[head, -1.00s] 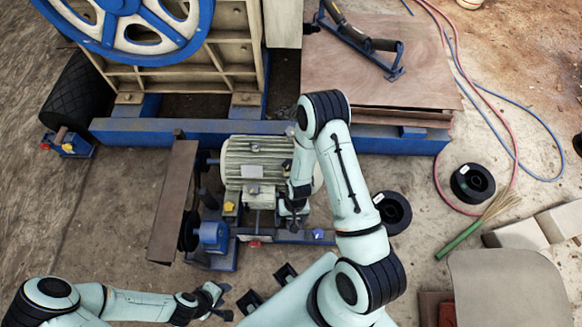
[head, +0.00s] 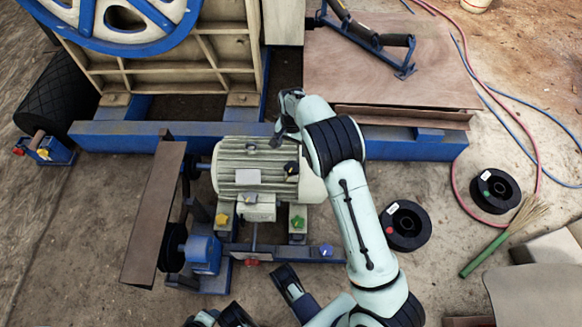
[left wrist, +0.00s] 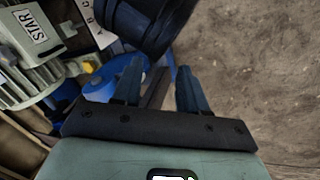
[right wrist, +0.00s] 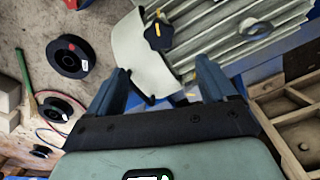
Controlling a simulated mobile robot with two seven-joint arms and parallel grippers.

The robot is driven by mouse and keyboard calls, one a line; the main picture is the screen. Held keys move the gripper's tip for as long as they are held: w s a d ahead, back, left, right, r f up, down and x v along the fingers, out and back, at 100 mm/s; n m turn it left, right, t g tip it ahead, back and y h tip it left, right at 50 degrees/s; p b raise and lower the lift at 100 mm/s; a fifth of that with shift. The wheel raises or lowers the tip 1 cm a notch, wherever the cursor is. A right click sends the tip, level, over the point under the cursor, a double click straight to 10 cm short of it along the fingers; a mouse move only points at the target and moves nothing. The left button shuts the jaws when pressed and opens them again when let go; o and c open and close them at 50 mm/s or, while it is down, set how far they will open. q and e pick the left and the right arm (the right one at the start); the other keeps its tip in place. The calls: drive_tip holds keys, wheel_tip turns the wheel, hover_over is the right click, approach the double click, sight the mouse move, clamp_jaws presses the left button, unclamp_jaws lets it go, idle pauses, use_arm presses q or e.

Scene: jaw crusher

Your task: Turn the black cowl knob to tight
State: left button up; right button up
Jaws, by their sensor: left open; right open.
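The black cowl knob (head: 291,168) is on the pale cowl (head: 312,185) at the right end of the ribbed motor (head: 240,160). In the right wrist view the star-shaped knob (right wrist: 158,33) shows on the cowl, with a yellow mark beside it. My right gripper (head: 277,141) hangs near the motor's far edge, just beyond the knob and apart from it. In its wrist view, its open, empty fingers (right wrist: 160,85) have the knob above the space between them.
Yellow (head: 222,219), green (head: 297,222), blue (head: 326,250) and red (head: 252,262) knobs sit in front of the motor. A blue beam (head: 120,136) runs behind it. A brown guard plate (head: 155,215) stands left. Black spools (head: 407,226) lie on the right.

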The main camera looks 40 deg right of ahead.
sight(292, 167)
wheel_tip(292, 167, down, 11)
drive_tip(key=b, duration=0.2)
drive_tip(key=shift+s+f+b, duration=0.1)
drive_tip(key=shift+f+b, duration=0.05)
drive_tip(key=shift+b, duration=0.2)
use_arm(q)
drive_tip(key=shift+t+y, duration=0.3)
drive_tip(key=shift+w+a+f, duration=0.35)
drive_tip(key=shift+w+f, duration=0.05)
drive_tip(key=shift+f, duration=0.25)
drive_tip(key=shift+w+a+f, duration=0.35)
drive_tip(key=shift+a+f, duration=0.05)
drive_tip(key=shift+f, duration=0.25)
drive_tip(key=shift+w+a+f, duration=0.35)
drive_tip(key=shift+w+f, duration=0.05)
drive_tip(key=shift+f, duration=0.25)
use_arm(e)
drive_tip(key=shift+f, duration=0.75)
drive_tip(key=c, duration=1.1)
